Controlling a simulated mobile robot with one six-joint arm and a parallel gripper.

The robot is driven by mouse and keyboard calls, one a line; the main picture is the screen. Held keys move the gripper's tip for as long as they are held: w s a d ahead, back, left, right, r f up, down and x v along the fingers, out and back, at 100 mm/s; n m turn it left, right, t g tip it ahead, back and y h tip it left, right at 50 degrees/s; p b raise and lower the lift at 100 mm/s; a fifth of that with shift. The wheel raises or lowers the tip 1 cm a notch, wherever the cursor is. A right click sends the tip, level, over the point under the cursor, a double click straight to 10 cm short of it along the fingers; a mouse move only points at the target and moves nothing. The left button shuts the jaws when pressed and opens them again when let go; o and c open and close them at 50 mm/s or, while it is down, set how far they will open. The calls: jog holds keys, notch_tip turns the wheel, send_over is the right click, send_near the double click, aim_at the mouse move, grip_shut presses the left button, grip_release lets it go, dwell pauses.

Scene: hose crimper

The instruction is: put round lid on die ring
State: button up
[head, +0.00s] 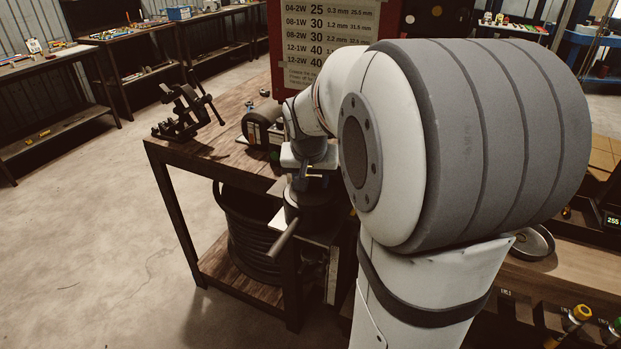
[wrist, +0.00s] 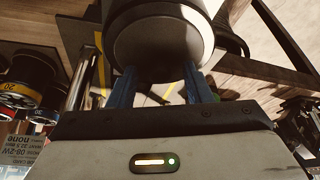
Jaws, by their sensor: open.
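My gripper (wrist: 160,84) shows in the wrist view with its two blue fingers apart. A large round dark piece with a smooth grey face (wrist: 160,42), possibly the round lid, is just beyond the fingers and partly covers their far ends. I cannot tell whether they touch it. In the head view my gripper (head: 316,172) is small, above a dark round body (head: 304,198) at the bench's front edge. I cannot identify the die ring with certainty in either view.
The wooden bench (head: 205,150) carries a black clamp-like tool (head: 185,112) and a dark cylinder (head: 262,126). A bar handle (head: 285,236) sticks out in front. A black hose coil (head: 250,235) is below. In the wrist view, labelled round dies (wrist: 22,90) are at left.

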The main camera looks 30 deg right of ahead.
jog(key=v, duration=0.7)
jog(key=shift+r, duration=0.4)
jog(key=s+a+f+n+y, duration=0.1)
jog(key=s+a+f+n, duration=0.2)
jog(key=s, duration=0.5)
jog(key=s+a+f+n+g+y, duration=0.1)
jog(key=s+a+f+n, duration=0.2)
jog(key=s+a+f, duration=0.3)
jog(key=shift+s+a, duration=1.15)
